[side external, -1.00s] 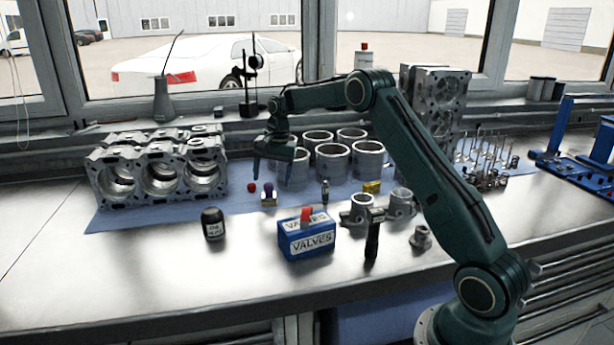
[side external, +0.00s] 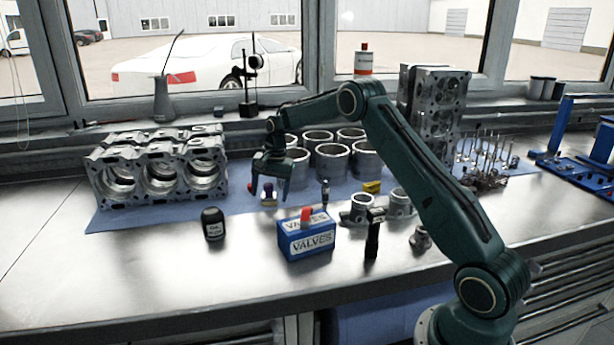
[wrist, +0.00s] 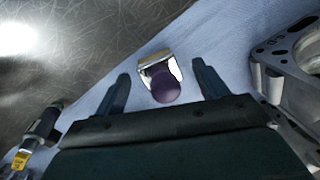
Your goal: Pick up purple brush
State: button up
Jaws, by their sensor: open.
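The purple brush (side external: 268,189) stands on the blue mat (side external: 230,203), with a purple rounded top and a pale, yellowish lower part. In the wrist view the brush (wrist: 163,82) lies between my two open fingers, seen from above, with its purple end nearest the camera. My gripper (side external: 270,196) is open and points down around the brush in the side view. The fingers of my gripper also show in the wrist view (wrist: 160,88), apart on both sides of the brush.
An engine block (side external: 155,172) stands to the left and also shows at the right of the wrist view (wrist: 290,72). Several cylinder liners (side external: 332,160) stand behind. A blue valves box (side external: 306,238) and a dark bottle (side external: 213,224) stand in front. Bare bench lies left of the bottle.

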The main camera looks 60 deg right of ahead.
aim_at(269, 184)
jog(key=c, duration=1.1)
jog(key=shift+r, duration=5.05)
